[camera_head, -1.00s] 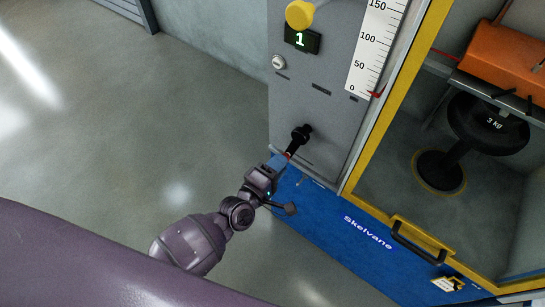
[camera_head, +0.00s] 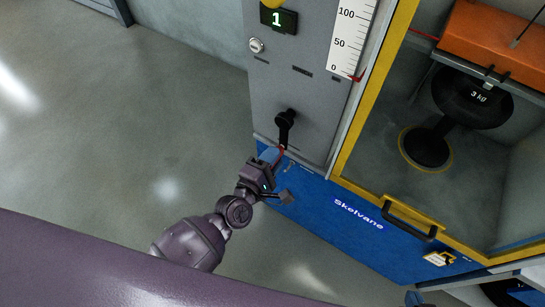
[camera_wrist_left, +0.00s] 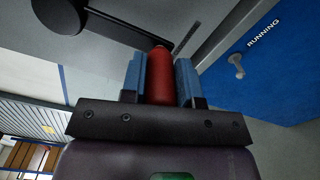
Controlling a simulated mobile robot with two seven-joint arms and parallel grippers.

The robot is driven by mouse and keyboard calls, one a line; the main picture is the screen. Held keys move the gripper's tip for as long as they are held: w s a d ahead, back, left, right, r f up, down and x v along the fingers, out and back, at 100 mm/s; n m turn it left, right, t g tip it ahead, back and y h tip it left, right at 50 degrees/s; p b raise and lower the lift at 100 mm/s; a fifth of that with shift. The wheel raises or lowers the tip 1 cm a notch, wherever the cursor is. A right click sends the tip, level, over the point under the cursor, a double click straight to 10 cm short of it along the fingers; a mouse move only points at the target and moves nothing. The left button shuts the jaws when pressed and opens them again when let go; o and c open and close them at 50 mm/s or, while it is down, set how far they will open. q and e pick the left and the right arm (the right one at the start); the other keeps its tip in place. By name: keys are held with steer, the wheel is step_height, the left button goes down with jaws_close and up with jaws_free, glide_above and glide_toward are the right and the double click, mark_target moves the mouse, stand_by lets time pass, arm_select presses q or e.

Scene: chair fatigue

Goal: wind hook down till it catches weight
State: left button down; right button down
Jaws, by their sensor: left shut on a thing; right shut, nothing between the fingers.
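My left gripper (camera_head: 272,154) is shut on the red crank handle (camera_wrist_left: 161,75), its blue fingers on both sides. The black crank (camera_head: 285,124) sits on the grey panel, its arm pointing down. Behind the yellow frame, a dark hook (camera_head: 490,76) hangs below the orange block (camera_head: 500,40). It is just above the black round weight marked 3 kg (camera_head: 470,106). I cannot tell whether hook and weight touch. The red pointer (camera_head: 357,78) is near 0 on the scale. Only a blue tip of my right gripper (camera_head: 415,298) shows at the bottom edge.
The display (camera_head: 278,20) reads 1. The floor to the left is clear.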

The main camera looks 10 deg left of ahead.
arm_select(q)
steer(key=c, duration=1)
jaws_free()
steer(key=shift+s+d+f, duration=0.15)
steer(key=shift+d+f, duration=0.05)
steer(key=shift+f, duration=0.05)
steer(key=shift+o, duration=0.7)
steer(key=shift+r, duration=0.15)
arm_select(e)
steer(key=shift+s+f, duration=0.1)
steer(key=shift+s, duration=0.15)
arm_select(q)
steer(key=shift+a, duration=0.1)
steer(key=shift+s+a, duration=0.1)
steer(key=v, duration=1)
steer(key=shift+s, duration=0.25)
arm_select(e)
steer(key=shift+r, duration=0.2)
steer(key=shift+w+r, duration=0.1)
steer(key=shift+w, duration=0.25)
